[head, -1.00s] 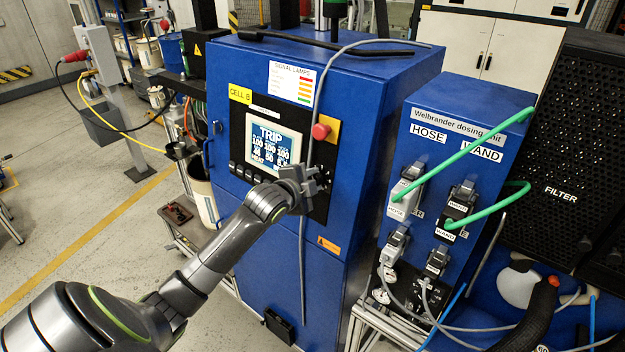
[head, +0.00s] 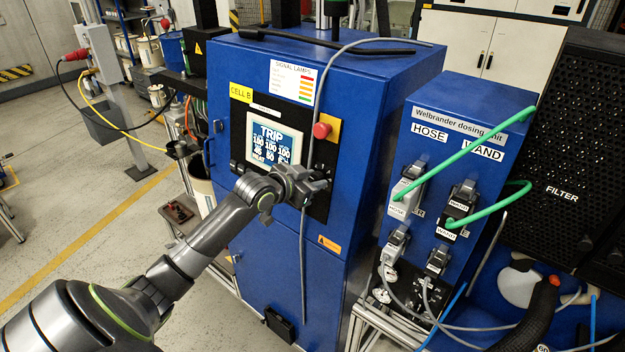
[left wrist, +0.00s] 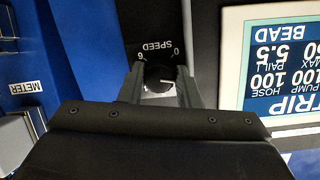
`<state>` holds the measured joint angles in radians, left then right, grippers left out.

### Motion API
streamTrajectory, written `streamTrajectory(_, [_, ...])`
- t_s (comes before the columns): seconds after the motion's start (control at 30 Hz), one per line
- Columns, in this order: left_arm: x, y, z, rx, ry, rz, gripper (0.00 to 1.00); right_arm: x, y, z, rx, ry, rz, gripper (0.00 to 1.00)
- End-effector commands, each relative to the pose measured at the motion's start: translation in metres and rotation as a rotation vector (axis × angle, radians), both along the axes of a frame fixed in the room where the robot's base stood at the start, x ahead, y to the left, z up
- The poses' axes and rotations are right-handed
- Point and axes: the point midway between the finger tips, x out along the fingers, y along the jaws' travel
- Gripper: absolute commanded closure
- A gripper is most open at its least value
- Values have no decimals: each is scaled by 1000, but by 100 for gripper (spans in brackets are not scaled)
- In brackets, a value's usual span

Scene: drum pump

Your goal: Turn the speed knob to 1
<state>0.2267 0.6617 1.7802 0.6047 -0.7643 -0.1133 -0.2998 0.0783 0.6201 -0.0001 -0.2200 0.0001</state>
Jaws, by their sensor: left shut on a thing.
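The speed knob (left wrist: 158,76) is a small black knob with a white pointer mark. In the left wrist view it sits below the upside-down "SPEED" lettering and the figures 0 and 6. The pointer lies roughly toward the right of that view. My left gripper (left wrist: 160,84) is shut on the knob, one finger on each side. In the head view my left gripper (head: 318,184) is at the black control panel (head: 319,207), right of the screen (head: 273,145), and hides the knob. My right gripper is not in view.
A red mushroom button (head: 321,130) on a yellow plate sits above my left gripper. A grey cable (head: 303,250) hangs down the blue cabinet front close to it. The dosing unit (head: 457,125) with green hoses stands to the right.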

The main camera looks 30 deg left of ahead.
Motion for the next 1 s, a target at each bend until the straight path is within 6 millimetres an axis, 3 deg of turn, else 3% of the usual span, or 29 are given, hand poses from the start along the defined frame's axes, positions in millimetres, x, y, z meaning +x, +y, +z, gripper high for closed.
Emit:
streamTrajectory(0.4, [-1,0,-4,-193,24,37,93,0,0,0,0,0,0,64])
streamTrajectory(0.97, [-1,0,-5,-220,27,42,93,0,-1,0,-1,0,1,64])
streamTrajectory(1.0, [-1,0,-5,-220,27,42,66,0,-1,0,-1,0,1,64])
